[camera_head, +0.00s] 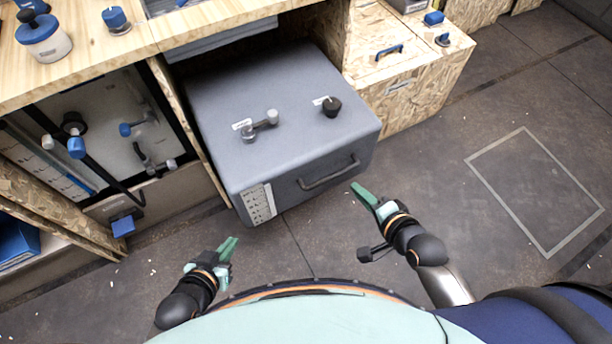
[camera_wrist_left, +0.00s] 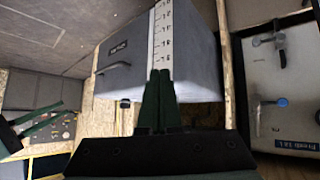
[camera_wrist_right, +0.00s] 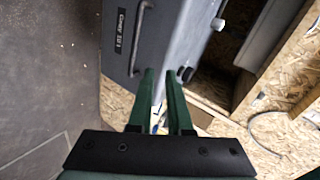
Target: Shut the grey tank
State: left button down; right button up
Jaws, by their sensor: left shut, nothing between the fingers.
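The grey tank (camera_head: 280,110) is a large box pulled out from under the wooden bench, its front jutting over the floor. A bar handle (camera_head: 328,172) runs along its front face; a level scale marks its left front corner. A lever valve and a black knob sit on its top. My left gripper (camera_head: 229,245) is shut and empty, in front of the tank's left corner, apart from it. My right gripper (camera_head: 370,198) is open and empty, near the tank's right front corner, right of the handle. The tank (camera_wrist_left: 195,65) and (camera_wrist_right: 165,50) also shows in both wrist views.
The bench top (camera_head: 85,65) carries blue-capped items. A compartment with pipes and blue valves (camera_head: 100,130) lies left of the tank. A chipboard box (camera_head: 405,85) stands close on the right. The floor in front and to the right is clear.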

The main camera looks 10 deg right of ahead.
jog(key=shift+w+a+f+m+y+b, duration=0.35)
jog(key=shift+w+a+m, duration=0.15)
jog(key=shift+m, duration=0.3)
grip_shut()
jog(key=b, duration=0.3)
send_near(319, 156)
notch_tip(319, 156, down, 3)
jog(key=w, duration=0.2)
jog(key=w+a, duration=0.2)
jog(key=w, duration=0.1)
jog(key=shift+f+b, duration=0.1)
jog(key=shift+b, duration=0.2)
jog(key=shift+w, duration=0.1)
